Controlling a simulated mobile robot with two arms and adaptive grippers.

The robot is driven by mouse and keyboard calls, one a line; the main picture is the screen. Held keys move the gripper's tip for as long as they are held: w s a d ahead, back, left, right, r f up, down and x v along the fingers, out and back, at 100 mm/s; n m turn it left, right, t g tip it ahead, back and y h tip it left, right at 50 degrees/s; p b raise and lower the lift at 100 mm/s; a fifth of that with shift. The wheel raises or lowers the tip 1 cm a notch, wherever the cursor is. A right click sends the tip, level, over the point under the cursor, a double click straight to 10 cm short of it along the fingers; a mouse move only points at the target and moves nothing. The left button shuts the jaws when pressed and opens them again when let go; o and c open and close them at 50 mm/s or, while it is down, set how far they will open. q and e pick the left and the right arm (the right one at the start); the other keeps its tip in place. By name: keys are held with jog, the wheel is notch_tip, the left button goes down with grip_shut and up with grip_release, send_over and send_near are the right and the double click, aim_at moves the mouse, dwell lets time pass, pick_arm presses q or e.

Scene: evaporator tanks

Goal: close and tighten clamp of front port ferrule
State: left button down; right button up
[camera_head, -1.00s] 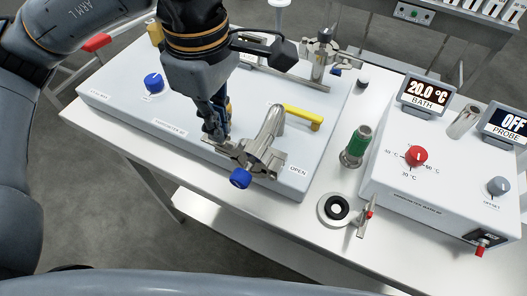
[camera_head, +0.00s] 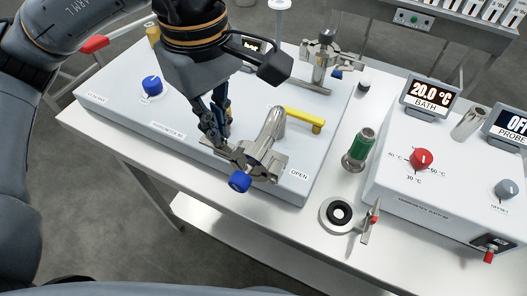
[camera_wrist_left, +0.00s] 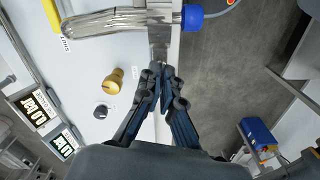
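The front port is a silver metal tube (camera_head: 271,126) at the near edge of the white unit, with a blue cap (camera_head: 239,182) at its near end. A silver clamp (camera_head: 265,162) sits around the port's joint, with one piece reaching left and another right. My left gripper (camera_head: 222,143) is over the clamp's left piece. In the left wrist view, the left fingertips (camera_wrist_left: 162,76) are close together at the end of a metal clamp piece (camera_wrist_left: 159,47). Whether they grip it cannot be told. The blue cap also shows there (camera_wrist_left: 192,17). My right gripper is not in view.
A yellow handle (camera_head: 303,118) lies behind the port. A green-banded fitting (camera_head: 358,148), a round gasket (camera_head: 339,212) and a loose clamp (camera_head: 368,225) are on the table to the right. The bath controller (camera_head: 445,165) stands farther right. A blue knob (camera_head: 152,84) is on the unit's left.

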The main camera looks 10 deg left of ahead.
pick_arm(q)
jog(key=shift+m, duration=0.8)
jog(key=shift+m+b, duration=0.35)
jog(key=shift+m, duration=0.75)
jog(key=shift+m, duration=0.7)
jog(key=c, duration=1.4)
grip_release()
jog(key=shift+c, duration=0.2)
jog(key=shift+r, duration=0.15)
notch_tip(320, 180, up, 12)
